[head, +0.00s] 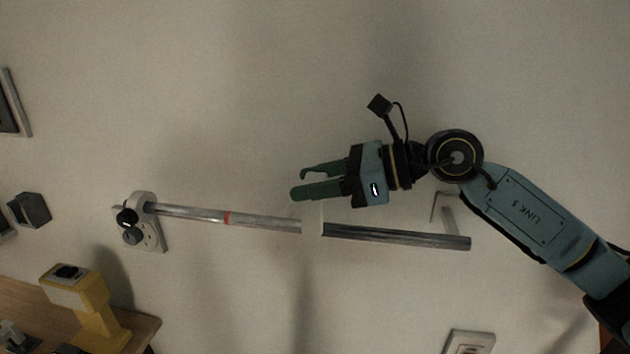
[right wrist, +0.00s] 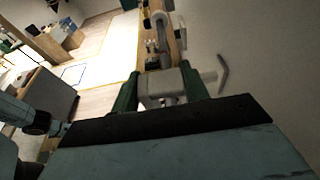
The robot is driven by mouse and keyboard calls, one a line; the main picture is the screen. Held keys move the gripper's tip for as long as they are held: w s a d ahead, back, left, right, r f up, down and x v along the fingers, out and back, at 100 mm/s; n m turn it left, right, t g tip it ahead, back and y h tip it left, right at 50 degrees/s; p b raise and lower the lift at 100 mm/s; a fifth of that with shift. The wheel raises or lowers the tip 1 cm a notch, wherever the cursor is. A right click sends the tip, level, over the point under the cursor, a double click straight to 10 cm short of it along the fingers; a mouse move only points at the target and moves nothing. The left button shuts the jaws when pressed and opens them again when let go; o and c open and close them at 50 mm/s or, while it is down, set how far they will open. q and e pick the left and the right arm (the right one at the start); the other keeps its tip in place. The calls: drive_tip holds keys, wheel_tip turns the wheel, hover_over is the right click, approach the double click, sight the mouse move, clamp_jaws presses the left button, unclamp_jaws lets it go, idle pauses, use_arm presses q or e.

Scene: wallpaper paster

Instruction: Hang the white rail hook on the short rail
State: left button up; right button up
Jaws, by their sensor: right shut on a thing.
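The short rail (head: 400,237) is a grey metal bar on the wall, with a red mark left of its middle and a round-knobbed mount (head: 147,225) at its left end. The white rail hook (head: 313,219) crosses in front of the rail near its middle. I cannot tell whether it is hooked over the bar or only in front of it. My right gripper (head: 305,182) is just above the rail, shut on the hook's upper part. In the right wrist view the white hook (right wrist: 160,84) sits between the green fingers. My left gripper is not in view.
A pale angled bracket (head: 447,212) is near the rail's right end. A yellow device (head: 85,305) stands on a wooden surface (head: 30,305) at lower left. A white wall plate (head: 470,342) is at lower right.

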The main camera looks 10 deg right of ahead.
sight(315, 209)
idle(0.9)
drive_tip(key=shift+f+b, duration=2.5)
drive_tip(key=o, duration=1)
drive_tip(key=shift+o, duration=0.2)
drive_tip(key=shift+r, duration=0.15)
wheel_tip(315, 209, up, 10)
drive_tip(key=shift+f+b, duration=0.1)
drive_tip(key=shift+b, duration=0.2)
